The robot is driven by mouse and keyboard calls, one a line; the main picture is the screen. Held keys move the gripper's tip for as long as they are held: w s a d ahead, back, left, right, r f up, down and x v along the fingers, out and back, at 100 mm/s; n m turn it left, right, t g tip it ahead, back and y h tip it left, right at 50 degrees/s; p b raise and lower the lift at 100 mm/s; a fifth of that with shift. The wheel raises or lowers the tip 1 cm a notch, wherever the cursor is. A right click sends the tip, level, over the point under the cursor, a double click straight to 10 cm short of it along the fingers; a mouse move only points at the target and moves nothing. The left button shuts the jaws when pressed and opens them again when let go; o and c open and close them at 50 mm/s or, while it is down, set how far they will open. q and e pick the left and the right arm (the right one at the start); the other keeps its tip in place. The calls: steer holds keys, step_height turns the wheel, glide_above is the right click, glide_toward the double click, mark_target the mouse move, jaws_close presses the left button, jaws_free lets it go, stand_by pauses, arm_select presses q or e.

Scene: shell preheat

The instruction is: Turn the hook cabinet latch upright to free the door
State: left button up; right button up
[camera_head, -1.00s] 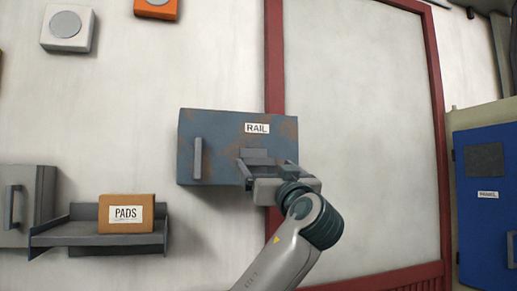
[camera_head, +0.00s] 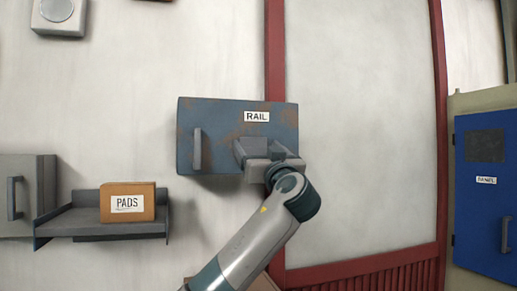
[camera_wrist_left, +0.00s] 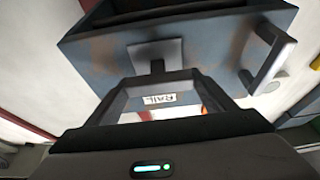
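The blue-grey, rust-marked RAIL cabinet (camera_head: 217,150) hangs on the wall, with a bar handle on its left. My left gripper (camera_head: 262,150) is at the lower right of its front, in front of a grey block-shaped part of the latch (camera_head: 254,145). In the left wrist view the cabinet (camera_wrist_left: 95,55) appears upside down. The latch (camera_wrist_left: 155,52) shows there as a grey plate with a short stem. My left gripper's fingers (camera_wrist_left: 158,78) come together at that stem and appear shut on it. The hook's exact angle is partly hidden by the fingers. My right gripper is not in view.
A shelf (camera_head: 95,229) with an orange PADS box (camera_head: 128,203) is at lower left, beside a grey cabinet (camera_head: 20,195). A red-framed pale panel (camera_head: 360,140) is right of the RAIL cabinet. A blue door (camera_head: 485,200) stands at far right.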

arm_select(q)
steer(key=c, duration=0.6)
steer(key=shift+f, duration=0.1)
